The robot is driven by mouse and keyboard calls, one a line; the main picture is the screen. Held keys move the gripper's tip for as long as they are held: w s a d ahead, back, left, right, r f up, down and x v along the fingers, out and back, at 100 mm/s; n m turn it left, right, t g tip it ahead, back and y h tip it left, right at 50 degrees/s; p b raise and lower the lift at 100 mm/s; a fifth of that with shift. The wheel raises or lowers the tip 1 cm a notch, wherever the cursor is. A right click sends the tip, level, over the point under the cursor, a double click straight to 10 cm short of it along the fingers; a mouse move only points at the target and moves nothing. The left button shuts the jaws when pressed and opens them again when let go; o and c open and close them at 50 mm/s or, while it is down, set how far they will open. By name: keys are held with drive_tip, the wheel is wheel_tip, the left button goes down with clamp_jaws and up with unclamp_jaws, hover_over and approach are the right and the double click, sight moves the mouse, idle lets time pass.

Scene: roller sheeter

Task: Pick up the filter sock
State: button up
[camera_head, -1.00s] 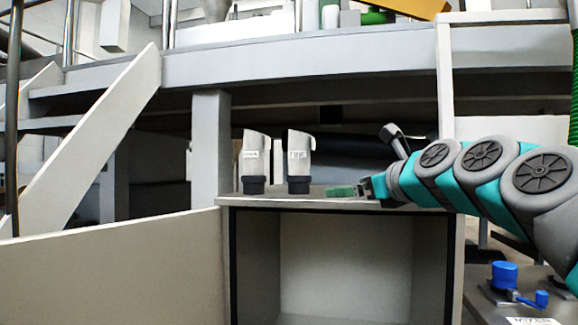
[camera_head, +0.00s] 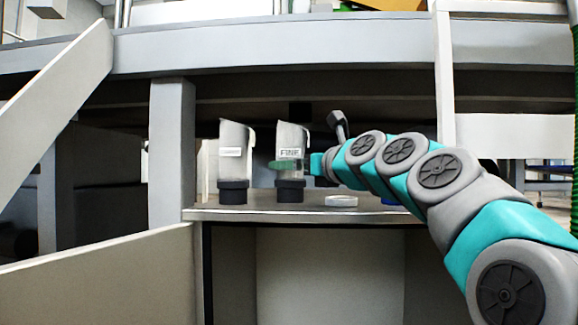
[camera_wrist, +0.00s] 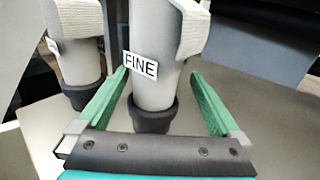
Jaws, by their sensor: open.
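Two pale filter socks stand upright in dark round bases on top of a cabinet. The right filter sock (camera_head: 290,138) carries a label reading "FINE"; it also shows in the wrist view (camera_wrist: 153,85). The left filter sock (camera_head: 233,165) has a label too small to read surely, and shows at the left of the wrist view (camera_wrist: 78,45). My gripper (camera_head: 283,165) is open at the "FINE" sock. In the wrist view its green fingers (camera_wrist: 160,85) lie on either side of that sock's lower body, above the dark base, with a gap on the right side.
The cabinet top (camera_head: 375,215) is narrow, with its front edge below the socks. A white round lid-like piece (camera_head: 341,201) lies right of the socks. A grey beam (camera_head: 300,45) runs overhead, and a grey post (camera_head: 172,150) stands at the left.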

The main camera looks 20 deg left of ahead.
sight(288, 147)
drive_tip(key=shift+s+r+x, duration=0.1)
drive_tip(key=shift+r+x, duration=0.05)
drive_tip(key=shift+x, duration=0.8)
drive_tip(key=shift+s+r+x, duration=0.1)
drive_tip(key=shift+x, duration=1.7)
drive_tip(key=shift+s, duration=0.15)
clamp_jaws()
drive_tip(key=shift+r, duration=0.1)
drive_tip(key=shift+r+p, duration=1.2)
drive_tip(key=shift+r, duration=0.6)
drive_tip(key=shift+s+d, duration=0.2)
drive_tip(key=shift+d, duration=0.25)
drive_tip(key=shift+s+d, duration=0.2)
drive_tip(key=shift+d, duration=0.2)
drive_tip(key=s+d, duration=0.2)
drive_tip(key=d, duration=0.4)
drive_tip(key=s+d+r, duration=0.1)
drive_tip(key=s+d, duration=0.2)
drive_tip(key=d, duration=0.4)
drive_tip(key=shift+b, duration=0.35)
